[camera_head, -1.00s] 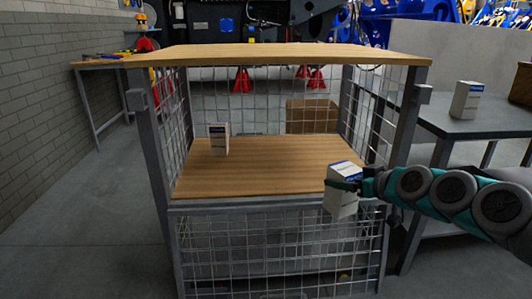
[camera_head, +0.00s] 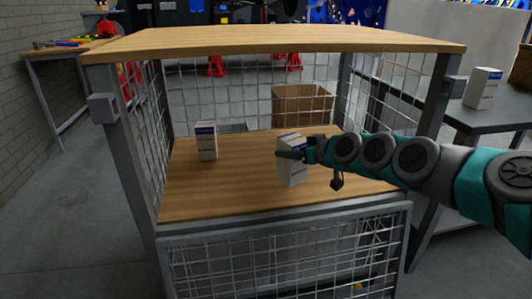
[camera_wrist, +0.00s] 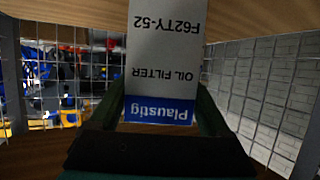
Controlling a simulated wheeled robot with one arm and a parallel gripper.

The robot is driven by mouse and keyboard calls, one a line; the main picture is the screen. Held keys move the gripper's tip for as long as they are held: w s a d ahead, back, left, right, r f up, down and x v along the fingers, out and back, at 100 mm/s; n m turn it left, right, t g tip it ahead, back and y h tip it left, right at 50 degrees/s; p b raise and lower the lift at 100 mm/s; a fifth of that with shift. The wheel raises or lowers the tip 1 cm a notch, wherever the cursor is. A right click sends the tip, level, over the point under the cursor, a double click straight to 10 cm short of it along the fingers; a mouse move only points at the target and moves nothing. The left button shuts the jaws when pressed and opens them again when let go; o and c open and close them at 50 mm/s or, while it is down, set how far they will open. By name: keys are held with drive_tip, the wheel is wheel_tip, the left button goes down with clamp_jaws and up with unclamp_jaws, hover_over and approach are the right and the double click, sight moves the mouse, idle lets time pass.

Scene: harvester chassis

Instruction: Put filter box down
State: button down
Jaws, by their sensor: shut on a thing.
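My gripper (camera_head: 298,154) is shut on a white filter box (camera_head: 293,172) with a blue top band. The box is upright inside the shelf cart, over the wooden middle shelf (camera_head: 230,197). I cannot tell whether its bottom touches the shelf. In the wrist view the filter box (camera_wrist: 163,60) appears upside down between the green fingers, with "Plaustig", "OIL FILTER" and "F62TY-52" on it. A second filter box (camera_head: 206,141) stands on the same shelf to the left. A third filter box (camera_head: 482,88) stands on the grey table at the right.
The cart's wooden top (camera_head: 270,40) is above my gripper, and wire mesh (camera_head: 155,125) closes the sides. A cardboard box (camera_head: 301,105) is visible behind the cart. The shelf has bare room between the two boxes and in front.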

drive_tip(key=w+a+f, duration=0.4)
drive_tip(key=w+a, duration=0.1)
drive_tip(key=a, duration=0.2)
drive_tip(key=shift+w+a+f, duration=0.15)
drive_tip(key=shift+a, duration=0.25)
drive_tip(key=shift+f, duration=0.1)
drive_tip(key=shift+f+b, duration=0.15)
drive_tip(key=shift+b, duration=0.15)
unclamp_jaws()
